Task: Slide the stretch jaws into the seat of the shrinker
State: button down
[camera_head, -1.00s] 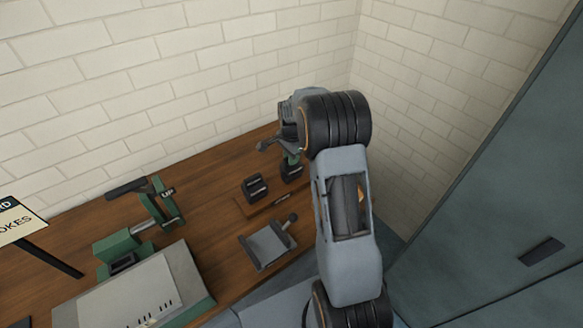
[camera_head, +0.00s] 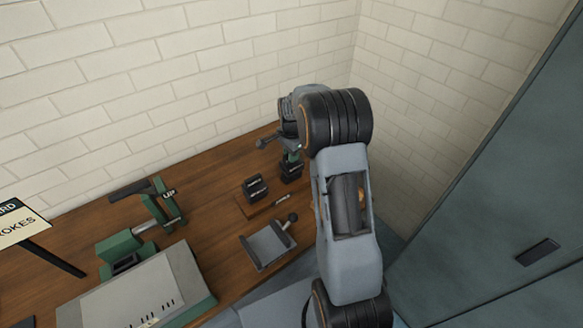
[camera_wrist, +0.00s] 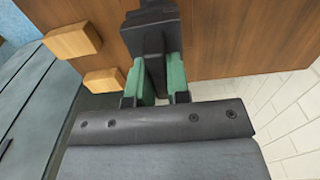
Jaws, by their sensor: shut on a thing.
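My gripper (camera_wrist: 159,85) is shut on a dark jaw block (camera_wrist: 147,35), with a green-lined finger on each side of it. In the head view my gripper (camera_head: 292,155) is partly behind my arm, and the held block (camera_head: 291,172) shows just below it, at the bench top; I cannot tell if it touches the wood. A second dark jaw block (camera_head: 255,188) with pale lettering stands to its left on a small wooden board. The lettering is too small to read. The green shrinker (camera_head: 150,228), with a lever marked "UP", stands at the left; its dark seat (camera_head: 125,263) is at the front.
A grey open-sided tray (camera_head: 268,245) with a knobbed handle lies on the bench between shrinker and arm. A large grey-topped box (camera_head: 140,290) stands in front of the shrinker. A sign (camera_head: 20,222) is at far left. Brick walls close the back; a grey-green cabinet (camera_head: 500,200) is at right.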

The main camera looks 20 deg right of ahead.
jog(key=shift+r+p, duration=0.7)
jog(key=shift+r, duration=0.65)
